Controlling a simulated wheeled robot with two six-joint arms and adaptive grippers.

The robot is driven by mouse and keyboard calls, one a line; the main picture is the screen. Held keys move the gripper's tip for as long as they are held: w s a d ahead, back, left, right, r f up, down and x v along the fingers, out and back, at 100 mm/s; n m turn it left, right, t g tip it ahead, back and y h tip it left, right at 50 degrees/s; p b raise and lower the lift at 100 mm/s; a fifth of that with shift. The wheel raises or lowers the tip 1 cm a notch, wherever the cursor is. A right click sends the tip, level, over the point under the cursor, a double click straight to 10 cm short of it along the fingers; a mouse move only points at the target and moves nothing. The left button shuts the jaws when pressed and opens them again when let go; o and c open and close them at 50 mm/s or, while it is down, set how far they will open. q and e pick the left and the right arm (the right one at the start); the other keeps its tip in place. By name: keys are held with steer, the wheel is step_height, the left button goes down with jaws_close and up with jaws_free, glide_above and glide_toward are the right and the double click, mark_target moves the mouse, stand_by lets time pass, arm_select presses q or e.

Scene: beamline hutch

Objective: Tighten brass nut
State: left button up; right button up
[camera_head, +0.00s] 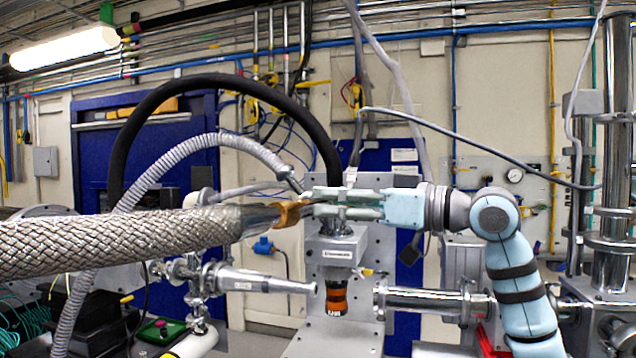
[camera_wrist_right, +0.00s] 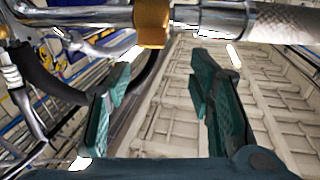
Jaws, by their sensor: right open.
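The brass nut (camera_head: 289,213) sits at the end of a silver metal fitting on a thick braided hose (camera_head: 120,240) that comes in from the left. My right gripper (camera_head: 316,203) comes from the right, with its fingertips close to the nut in the head view. In the right wrist view the nut (camera_wrist_right: 152,22) is at the top, beyond the open fingers (camera_wrist_right: 160,70). Nothing shows between the fingers there, and they look apart from the nut. The far side of the nut is hidden. My left gripper is not in view.
A grey conduit (camera_head: 180,148) and a black hose (camera_head: 235,85) arch behind the nut. Below my right gripper stand an orange-banded cylinder (camera_head: 337,297) and horizontal steel tubes (camera_head: 430,301). A vertical metal column (camera_head: 614,150) is at the right.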

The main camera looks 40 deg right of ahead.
mark_target(305, 201)
steer(key=w, duration=0.2)
steer(key=w+a, duration=0.1)
steer(key=w, duration=0.1)
steer(key=w+f, duration=0.1)
steer(key=w, duration=0.2)
steer(key=shift+a+f+p, duration=0.1)
steer(key=shift+a+p, duration=0.1)
steer(key=shift+p, duration=0.15)
steer(key=shift+w+f, duration=0.15)
steer(key=shift+w, duration=0.2)
steer(key=shift+s, duration=0.4)
steer(key=shift+s+a+r, duration=0.1)
steer(key=shift+s+r, duration=0.1)
steer(key=c, duration=0.3)
steer(key=shift+w, duration=0.15)
steer(key=c, duration=0.3)
steer(key=shift+f, duration=0.1)
jaws_close()
steer(key=p, duration=0.2)
steer(key=r+g+p, duration=0.1)
steer(key=p, duration=0.2)
steer(key=shift+w+r+g, duration=0.1)
steer(key=shift+w+g, duration=0.1)
steer(key=shift+g, duration=0.1)
steer(key=shift+f, duration=0.2)
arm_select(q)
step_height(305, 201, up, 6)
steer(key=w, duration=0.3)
arm_select(e)
steer(key=shift+f, duration=0.1)
